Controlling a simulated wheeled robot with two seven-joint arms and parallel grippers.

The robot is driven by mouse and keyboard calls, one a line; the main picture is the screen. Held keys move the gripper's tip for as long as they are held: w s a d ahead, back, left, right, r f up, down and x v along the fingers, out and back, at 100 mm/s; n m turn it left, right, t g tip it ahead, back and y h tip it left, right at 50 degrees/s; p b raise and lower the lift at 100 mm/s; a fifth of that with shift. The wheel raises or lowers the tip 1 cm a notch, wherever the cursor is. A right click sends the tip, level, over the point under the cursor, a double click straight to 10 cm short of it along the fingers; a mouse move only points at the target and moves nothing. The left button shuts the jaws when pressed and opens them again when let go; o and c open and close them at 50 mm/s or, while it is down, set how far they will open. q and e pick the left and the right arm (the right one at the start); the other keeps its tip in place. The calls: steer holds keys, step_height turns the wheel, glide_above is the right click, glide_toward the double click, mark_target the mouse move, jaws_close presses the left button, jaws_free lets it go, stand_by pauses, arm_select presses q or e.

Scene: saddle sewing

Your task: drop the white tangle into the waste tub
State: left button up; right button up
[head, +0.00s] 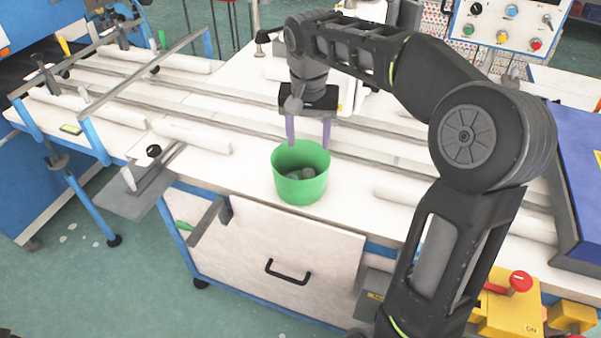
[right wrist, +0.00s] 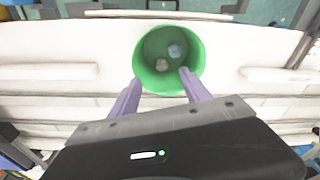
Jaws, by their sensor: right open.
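The green waste tub (head: 301,190) stands upright on the white worktop near its front edge. It also shows in the right wrist view (right wrist: 143,73), seen from above into its mouth. Inside at the bottom lie a pale greyish-white lump (right wrist: 161,65) and a bluish-grey lump (right wrist: 174,51). The pale lump may be the white tangle, but it is too small to be sure. My right gripper (head: 308,143) points down at the tub's far rim, with its purple fingers apart and nothing between them. My left gripper is not in view.
White rolls lie on the worktop left (head: 192,136) and right of the tub. A grey clamp plate (head: 137,195) juts out at the left front. A drawer front (head: 270,250) is below the tub. A blue machine (head: 578,180) and a red button (head: 521,280) are at the right.

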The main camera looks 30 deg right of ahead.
steer(key=r, duration=0.3)
steer(key=shift+s+a+r, duration=0.15)
steer(key=shift+s+r, duration=0.05)
steer(key=shift+r, duration=0.1)
stand_by(0.6)
